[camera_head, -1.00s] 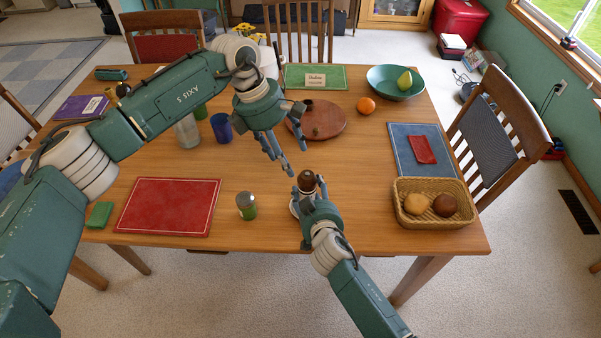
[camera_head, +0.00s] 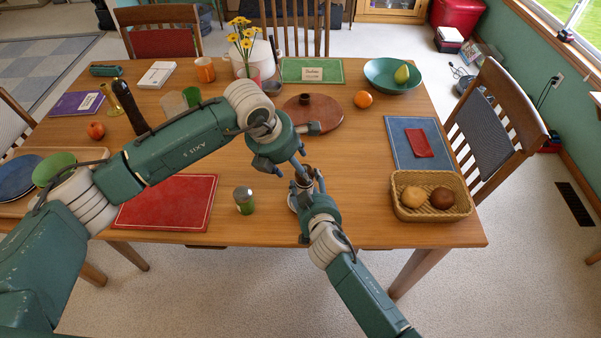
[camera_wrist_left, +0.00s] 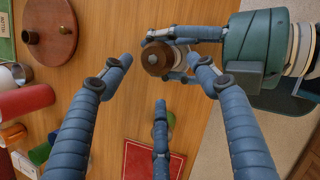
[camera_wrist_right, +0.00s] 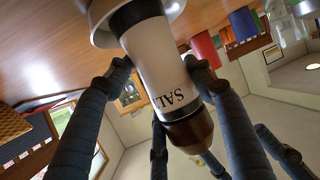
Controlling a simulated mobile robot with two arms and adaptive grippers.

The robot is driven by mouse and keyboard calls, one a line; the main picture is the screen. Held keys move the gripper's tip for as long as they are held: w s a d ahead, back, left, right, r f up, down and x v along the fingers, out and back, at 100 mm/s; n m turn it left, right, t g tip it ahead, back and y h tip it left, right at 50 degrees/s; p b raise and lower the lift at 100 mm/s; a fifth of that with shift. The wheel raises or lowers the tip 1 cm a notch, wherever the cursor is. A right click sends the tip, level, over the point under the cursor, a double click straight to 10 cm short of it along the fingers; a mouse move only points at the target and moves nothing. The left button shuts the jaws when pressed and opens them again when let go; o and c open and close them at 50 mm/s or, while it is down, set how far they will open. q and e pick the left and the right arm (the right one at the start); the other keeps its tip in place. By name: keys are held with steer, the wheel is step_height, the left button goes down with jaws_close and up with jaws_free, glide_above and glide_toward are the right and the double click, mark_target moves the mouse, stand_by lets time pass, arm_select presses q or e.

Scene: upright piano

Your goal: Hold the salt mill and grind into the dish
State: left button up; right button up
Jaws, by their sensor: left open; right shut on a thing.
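The salt mill (camera_wrist_right: 158,62) has a white body with dark lettering, a black band and a brown wooden top. My right gripper (camera_head: 308,187) is shut on it at the front edge of the table. Its brown top (camera_wrist_left: 157,60) shows in the left wrist view. A pale dish (camera_head: 292,204) shows partly at the mill's foot, mostly hidden by my right gripper; whether the mill touches it I cannot tell. My left gripper (camera_head: 287,170) is open, pointing down just over the mill's top, with its fingers spread around and above it.
A bread basket (camera_head: 430,212) stands to the right. Behind are a round wooden board (camera_head: 325,120), an orange (camera_head: 363,99) and a flower vase (camera_head: 247,73). Bare table lies right of the mill.

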arm_select(q)
steer(key=x, duration=0.5)
steer(key=shift+s+f, duration=0.1)
steer(key=shift+s, duration=0.05)
steer(key=c, duration=1.1)
